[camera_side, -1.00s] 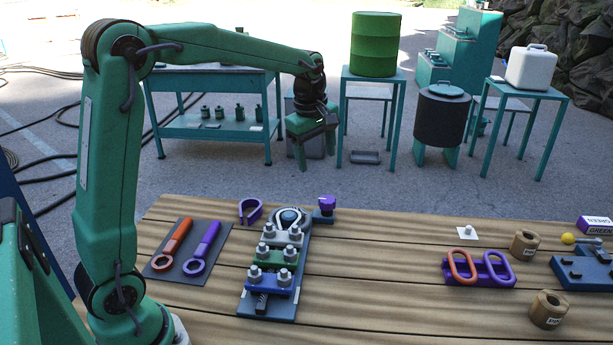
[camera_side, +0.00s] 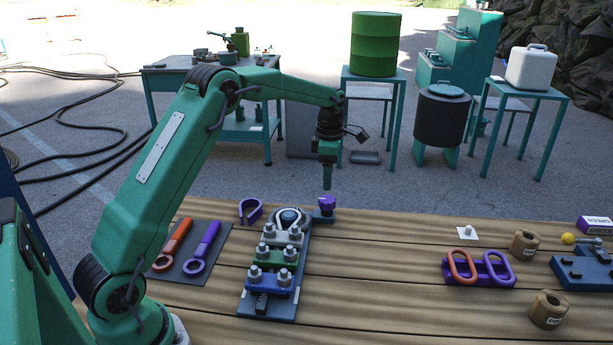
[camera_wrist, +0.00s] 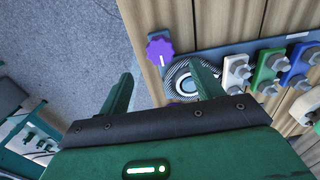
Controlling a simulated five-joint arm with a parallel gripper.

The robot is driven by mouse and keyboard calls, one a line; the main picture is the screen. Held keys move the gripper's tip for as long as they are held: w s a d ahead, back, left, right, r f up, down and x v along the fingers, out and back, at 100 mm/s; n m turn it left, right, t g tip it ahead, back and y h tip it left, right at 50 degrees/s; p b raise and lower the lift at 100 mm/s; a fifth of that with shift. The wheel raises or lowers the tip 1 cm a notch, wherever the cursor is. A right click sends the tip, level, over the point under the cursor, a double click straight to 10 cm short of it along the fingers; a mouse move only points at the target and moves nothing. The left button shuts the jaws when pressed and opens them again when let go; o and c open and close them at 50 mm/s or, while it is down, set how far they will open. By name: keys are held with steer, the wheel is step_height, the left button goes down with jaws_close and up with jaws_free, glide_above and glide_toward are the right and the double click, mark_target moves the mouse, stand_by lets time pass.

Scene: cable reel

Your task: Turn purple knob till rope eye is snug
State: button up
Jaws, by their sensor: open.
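The purple knob (camera_side: 327,204) stands on a small blue base at the far edge of the wooden table, right of the clamp board. In the wrist view the knob (camera_wrist: 159,51) has a scalloped rim and a white mark. The rope eye (camera_side: 290,217) curves around a round post at the far end of the clamp board; its loop also shows in the wrist view (camera_wrist: 176,80), partly hidden by a finger. My gripper (camera_side: 327,187) points down just above the knob, apart from it. In the wrist view my gripper (camera_wrist: 162,85) is open and empty, with the knob beyond the fingertips.
The clamp board (camera_side: 252,305) carries white, green and blue clamps with bolts. A loose purple thimble (camera_side: 250,211) lies to its left, with orange and purple wrenches on a dark mat (camera_side: 222,236). Table right of the board is clear up to the oval links (camera_side: 480,270).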

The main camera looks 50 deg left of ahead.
mark_target(327, 199)
steer(key=shift+f, duration=0.1)
steer(key=shift+f, duration=3.8)
steer(key=shift+c, duration=0.5)
steer(key=c, duration=0.9)
